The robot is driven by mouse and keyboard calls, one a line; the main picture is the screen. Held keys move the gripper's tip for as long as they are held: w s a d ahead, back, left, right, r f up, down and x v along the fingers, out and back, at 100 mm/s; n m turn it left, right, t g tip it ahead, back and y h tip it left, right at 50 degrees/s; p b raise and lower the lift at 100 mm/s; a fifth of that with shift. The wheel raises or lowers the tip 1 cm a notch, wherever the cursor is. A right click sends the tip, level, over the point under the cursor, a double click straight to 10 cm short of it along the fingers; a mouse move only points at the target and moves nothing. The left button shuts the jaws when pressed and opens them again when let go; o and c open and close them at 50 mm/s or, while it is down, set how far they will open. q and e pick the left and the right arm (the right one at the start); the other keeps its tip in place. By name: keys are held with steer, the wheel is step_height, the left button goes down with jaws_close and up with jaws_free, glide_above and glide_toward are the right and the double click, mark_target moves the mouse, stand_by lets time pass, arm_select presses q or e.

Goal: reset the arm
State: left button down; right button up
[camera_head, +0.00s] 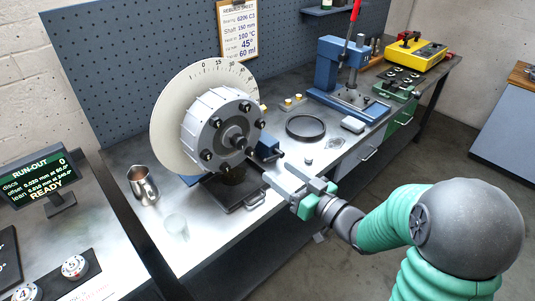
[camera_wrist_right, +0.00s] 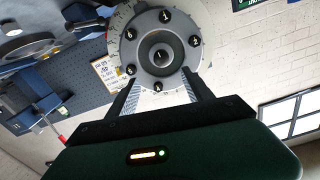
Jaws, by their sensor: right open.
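My right arm comes in from the right in the head view. Its gripper (camera_head: 284,176) is in front of the rotor, near the hub's lower right, with its fingers apart and nothing seen between them. The rotor (camera_head: 216,125) is a grey bolted drum in front of a pale graduated disc (camera_head: 170,120). In the right wrist view the rotor (camera_wrist_right: 158,50) faces me beyond the two spread fingers (camera_wrist_right: 160,95), with numbered bolts around its hub. I cannot tell from these views whether a fingertip touches it. My left gripper is not in view.
A dark tray (camera_head: 250,200) lies under the rotor. A metal jug (camera_head: 143,185) and a clear glass (camera_head: 176,227) stand left of it. A black ring (camera_head: 305,127), a blue press (camera_head: 345,75) and a yellow device (camera_head: 417,52) are further back. A run-out display (camera_head: 40,182) stands at left.

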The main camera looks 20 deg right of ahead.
step_height(320, 180, down, 7)
steer(key=d+m+g+h+p, duration=0.1)
steer(key=m+g+h+p, duration=0.15)
steer(key=g+h, duration=0.3)
steer(key=s+a+f+g+p, duration=0.1)
steer(key=s+a+f+g, duration=0.1)
steer(key=s, duration=0.3)
steer(key=s+a+f+g, duration=0.2)
steer(key=s+g, duration=0.2)
steer(key=s, duration=0.2)
steer(key=s+a+f+g+p, duration=0.1)
steer(key=s+a+f+g, duration=0.1)
steer(key=s, duration=0.3)
steer(key=shift+s+f+g+h+p, duration=0.3)
steer(key=shift+g+h, duration=0.05)
steer(key=shift+g, duration=0.1)
stand_by(5.1)
